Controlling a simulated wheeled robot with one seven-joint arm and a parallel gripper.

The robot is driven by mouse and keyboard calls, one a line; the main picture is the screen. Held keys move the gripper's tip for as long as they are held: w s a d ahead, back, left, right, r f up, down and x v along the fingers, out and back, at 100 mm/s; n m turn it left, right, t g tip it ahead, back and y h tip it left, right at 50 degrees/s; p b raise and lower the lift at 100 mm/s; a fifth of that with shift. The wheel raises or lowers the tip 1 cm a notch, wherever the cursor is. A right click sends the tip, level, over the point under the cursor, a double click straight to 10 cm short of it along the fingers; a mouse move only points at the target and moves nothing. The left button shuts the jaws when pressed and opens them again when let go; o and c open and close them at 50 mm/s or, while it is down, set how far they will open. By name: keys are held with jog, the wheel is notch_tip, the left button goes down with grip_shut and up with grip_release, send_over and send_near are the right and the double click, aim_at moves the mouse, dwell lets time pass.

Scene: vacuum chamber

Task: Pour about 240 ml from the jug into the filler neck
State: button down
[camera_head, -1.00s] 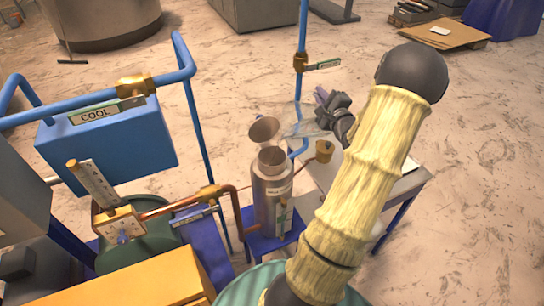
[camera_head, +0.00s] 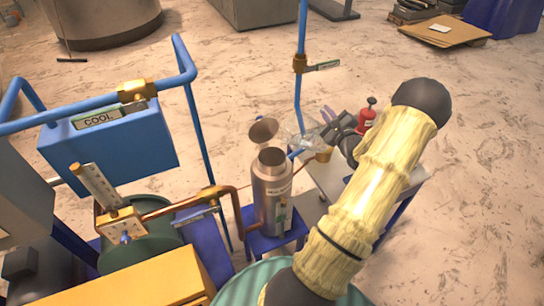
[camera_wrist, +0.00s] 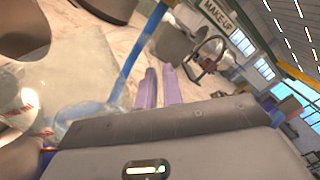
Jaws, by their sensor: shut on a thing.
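The clear jug (camera_head: 303,130) is at my gripper (camera_head: 328,128), above the far edge of the small side table. In the wrist view the purple fingers (camera_wrist: 161,88) are close together, with the jug's see-through wall (camera_wrist: 92,90) to their left. The grip point itself is mostly hidden. I cannot read a liquid level, and no stream shows. An open-topped steel vessel (camera_head: 272,190), apparently the filler neck, stands on a blue stand left of and nearer than the jug. A round metal cap or funnel (camera_head: 263,131) sits just behind its mouth.
A vertical blue pipe with a brass valve (camera_head: 300,63) rises behind the jug. A small brass cup (camera_head: 324,153) lies between vessel and table. A red-bodied item (camera_head: 367,116) stands beyond my arm. Blue rails and the COOL box (camera_head: 110,140) crowd the left; floor is open at right.

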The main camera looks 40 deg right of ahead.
jog(key=shift+d+f+m, duration=0.25)
jog(key=shift+f+m, duration=0.15)
jog(key=shift+f, duration=0.65)
dwell(1.2)
jog(key=shift+s+d+f+m, duration=0.15)
jog(key=shift+d+f+m, duration=0.05)
jog(key=shift+f+m, duration=0.2)
jog(key=d+f+m+b, duration=0.2)
jog(key=f+m+b, duration=0.1)
jog(key=f, duration=0.5)
jog(key=s+d+f+m+b, duration=0.1)
jog(key=d+f+m+b, duration=0.2)
jog(key=f+m, duration=0.2)
notch_tip(320, 180, down, 3)
jog(key=shift+s+d+f, duration=0.1)
jog(key=shift+s+d, duration=0.15)
jog(key=shift+m, duration=0.3)
jog(key=shift+d+r+b, duration=0.1)
jog(key=shift+r+b, duration=0.1)
jog(key=shift+b, duration=0.1)
